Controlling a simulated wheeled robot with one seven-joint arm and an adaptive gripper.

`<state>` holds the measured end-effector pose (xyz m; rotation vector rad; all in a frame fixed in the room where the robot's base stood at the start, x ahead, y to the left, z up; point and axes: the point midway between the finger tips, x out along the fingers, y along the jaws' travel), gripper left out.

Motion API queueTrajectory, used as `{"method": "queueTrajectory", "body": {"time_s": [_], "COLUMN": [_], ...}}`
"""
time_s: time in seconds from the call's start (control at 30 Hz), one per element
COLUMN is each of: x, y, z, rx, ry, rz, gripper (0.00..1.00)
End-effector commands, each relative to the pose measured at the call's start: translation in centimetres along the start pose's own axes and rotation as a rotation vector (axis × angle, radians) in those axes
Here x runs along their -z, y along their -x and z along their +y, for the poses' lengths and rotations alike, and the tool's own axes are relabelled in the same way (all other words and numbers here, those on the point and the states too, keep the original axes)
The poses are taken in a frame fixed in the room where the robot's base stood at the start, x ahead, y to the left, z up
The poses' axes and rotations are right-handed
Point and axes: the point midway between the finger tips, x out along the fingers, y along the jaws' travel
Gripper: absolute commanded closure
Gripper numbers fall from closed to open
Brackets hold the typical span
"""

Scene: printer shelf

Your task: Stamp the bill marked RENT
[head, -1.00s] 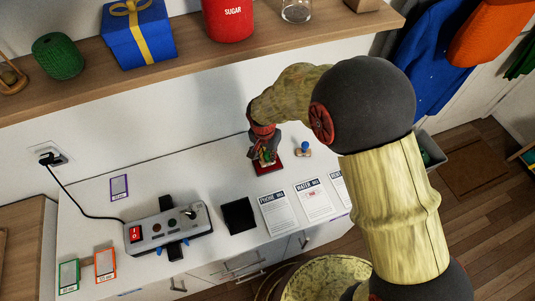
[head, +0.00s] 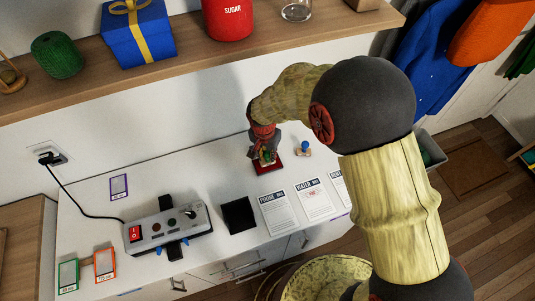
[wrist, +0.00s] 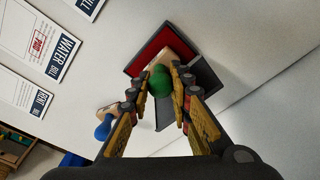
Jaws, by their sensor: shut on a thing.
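My gripper (wrist: 162,84) is shut on a stamp with a round green handle (wrist: 160,82) and a pale wooden base. The stamp is at the red ink pad (wrist: 150,50); whether it touches the pad is unclear. In the head view the red pad (head: 270,169) shows under my gripper (head: 265,150). The RENT bill (wrist: 22,93) lies at the left of the wrist view, cut by the frame edge. In the head view the bill at the row's right end (head: 338,190) is partly hidden by my arm. The water bill (wrist: 38,45) carries a red PAID mark.
A blue-handled stamp (head: 304,149) stands right of the red pad. The phone bill (head: 278,213) and a black square (head: 239,216) lie in front. A power strip-like box (head: 165,233) with a cable sits left. A shelf (head: 200,50) with goods hangs above.

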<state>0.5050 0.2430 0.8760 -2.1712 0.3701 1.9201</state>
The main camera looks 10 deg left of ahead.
Motion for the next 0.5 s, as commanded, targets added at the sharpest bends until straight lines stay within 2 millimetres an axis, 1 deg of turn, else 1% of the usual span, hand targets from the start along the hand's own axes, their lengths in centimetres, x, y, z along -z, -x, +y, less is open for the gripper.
{"method": "queueTrajectory", "body": {"time_s": [0.27, 0.37, 0.5], "x": [-0.1, 0.0, 0.1], "y": [-0.1, 0.3, 1.3], "z": [0.1, 0.1, 0.0], "rx": [-0.002, -0.002, -0.001], "ry": [0.0, 0.0, 0.0], "rz": [-0.002, -0.002, -0.001], "gripper": [0.96, 0.96, 0.96]}}
